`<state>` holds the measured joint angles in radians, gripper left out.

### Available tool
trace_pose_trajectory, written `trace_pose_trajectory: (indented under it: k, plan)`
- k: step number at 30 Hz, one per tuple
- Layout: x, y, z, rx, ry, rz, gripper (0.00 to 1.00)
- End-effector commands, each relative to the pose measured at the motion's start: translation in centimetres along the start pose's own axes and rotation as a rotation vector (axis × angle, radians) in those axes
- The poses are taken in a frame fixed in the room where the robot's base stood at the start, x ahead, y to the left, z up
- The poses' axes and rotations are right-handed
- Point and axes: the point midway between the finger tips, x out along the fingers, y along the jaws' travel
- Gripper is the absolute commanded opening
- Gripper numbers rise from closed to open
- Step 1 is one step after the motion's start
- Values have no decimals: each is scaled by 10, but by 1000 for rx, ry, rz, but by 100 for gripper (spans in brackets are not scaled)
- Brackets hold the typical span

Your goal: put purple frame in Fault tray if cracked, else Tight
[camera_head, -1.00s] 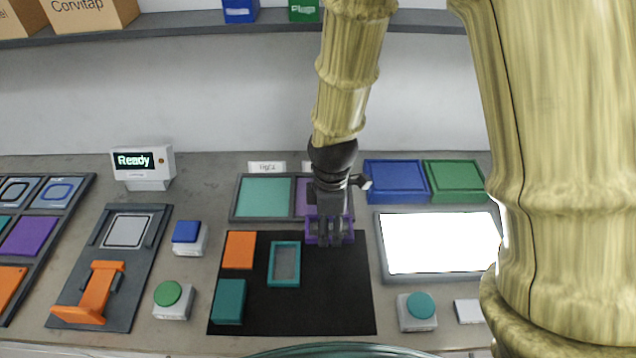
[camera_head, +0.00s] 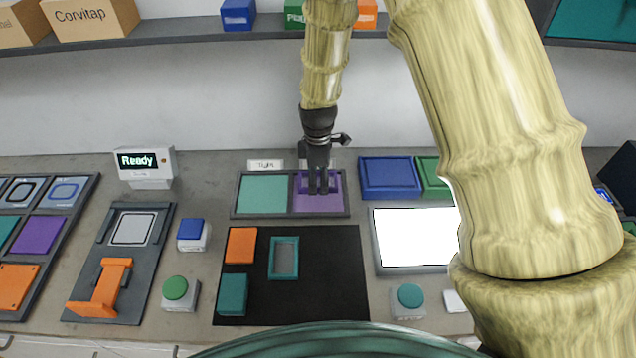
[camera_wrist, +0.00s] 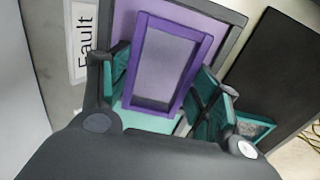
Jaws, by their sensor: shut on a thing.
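My gripper (camera_head: 319,190) is shut on the purple frame, over the purple right compartment (camera_head: 333,207) of a two-part tray. The wrist view shows the purple frame (camera_wrist: 133,62) between the teal fingertips (camera_wrist: 165,65), with its open middle over the light purple floor. I see no clear crack in its visible bars; the fingers hide parts of its sides. I cannot tell whether it touches the tray floor. A "Fault" label (camera_wrist: 82,45) stands beside the purple compartment. A "Tight" label (camera_head: 265,165) stands behind the teal left compartment (camera_head: 264,193).
A black mat (camera_head: 325,285) holds an orange block (camera_head: 241,246), a teal block (camera_head: 232,294) and a teal frame (camera_head: 273,259). Blue (camera_head: 390,176) and green trays and a lit white panel (camera_head: 414,238) stand to the right. A display (camera_head: 144,162) reads "Ready".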

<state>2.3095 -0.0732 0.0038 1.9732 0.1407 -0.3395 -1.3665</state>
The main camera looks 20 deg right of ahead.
Motion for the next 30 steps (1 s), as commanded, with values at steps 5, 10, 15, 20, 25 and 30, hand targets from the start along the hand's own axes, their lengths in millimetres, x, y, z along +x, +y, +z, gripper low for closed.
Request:
trace_pose_trajectory:
  k: [5,10,15,20,25,30]
  plan:
    - [10,-1,0,-1,-1,-3,33]
    - [25,-1,0,0,-1,-2,33]
    - [34,0,0,0,0,0,33]
    - [34,0,0,0,0,1,33]
    - [37,0,0,0,0,0,33]
    - [37,0,0,0,0,0,84]
